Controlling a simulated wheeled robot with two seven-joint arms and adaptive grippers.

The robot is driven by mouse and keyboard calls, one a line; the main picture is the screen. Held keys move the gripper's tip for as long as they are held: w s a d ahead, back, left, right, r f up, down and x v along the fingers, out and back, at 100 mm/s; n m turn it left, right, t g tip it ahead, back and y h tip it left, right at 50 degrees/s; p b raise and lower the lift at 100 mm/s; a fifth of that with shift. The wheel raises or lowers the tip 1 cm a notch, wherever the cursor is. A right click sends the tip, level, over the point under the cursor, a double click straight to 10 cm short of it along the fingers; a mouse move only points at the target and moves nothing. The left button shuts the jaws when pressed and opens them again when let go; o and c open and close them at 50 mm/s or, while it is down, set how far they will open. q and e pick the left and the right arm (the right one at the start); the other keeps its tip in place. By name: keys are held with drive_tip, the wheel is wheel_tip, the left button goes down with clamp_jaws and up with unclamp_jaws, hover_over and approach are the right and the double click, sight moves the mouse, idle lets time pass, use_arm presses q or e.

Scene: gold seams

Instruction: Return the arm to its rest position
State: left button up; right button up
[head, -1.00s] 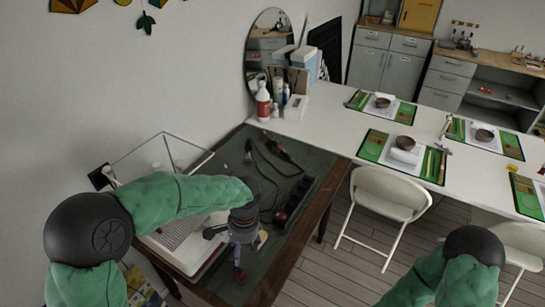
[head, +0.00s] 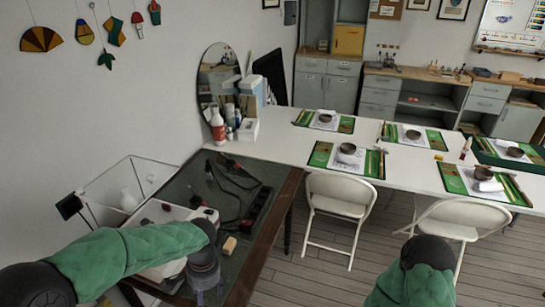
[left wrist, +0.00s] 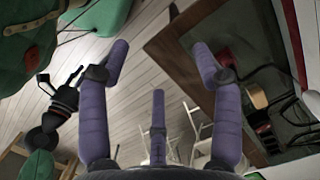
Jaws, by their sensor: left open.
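My left arm in its green sleeve comes in from the left in the head view, and its gripper (head: 204,272) hangs over the near part of the dark-topped bench (head: 165,205). The gripper's tips are cut off or hard to make out there. In the left wrist view the purple fingers of the left gripper (left wrist: 160,75) stand wide apart with nothing between them. Part of my right arm shows at the bottom right of the head view; its gripper is not seen there. A dark gripper-like part of mine (left wrist: 62,105) shows at the left of the wrist view.
A clear-walled box (head: 127,185) and a small tan block (head: 230,245) are on the bench. A long white table (head: 285,150) carries green mats with bowls. White folding chairs (head: 338,200) stand before it. Wooden floor is open at lower centre.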

use_arm(q)
drive_tip(key=s+d+f+n+h, duration=0.1)
drive_tip(key=s+d+f+n, duration=0.1)
drive_tip(key=f, duration=0.7)
drive_tip(key=s+d+f+n+t+h, duration=0.1)
drive_tip(key=s+d+f+n+h, duration=0.1)
drive_tip(key=s+f, duration=0.5)
drive_tip(key=s+d+f+n+h, duration=0.2)
drive_tip(key=s+d+f+n, duration=0.2)
drive_tip(key=f, duration=0.7)
drive_tip(key=shift+s+d+f+n, duration=0.15)
drive_tip(key=shift+s+d+n, duration=0.1)
drive_tip(key=shift+s+n, duration=0.2)
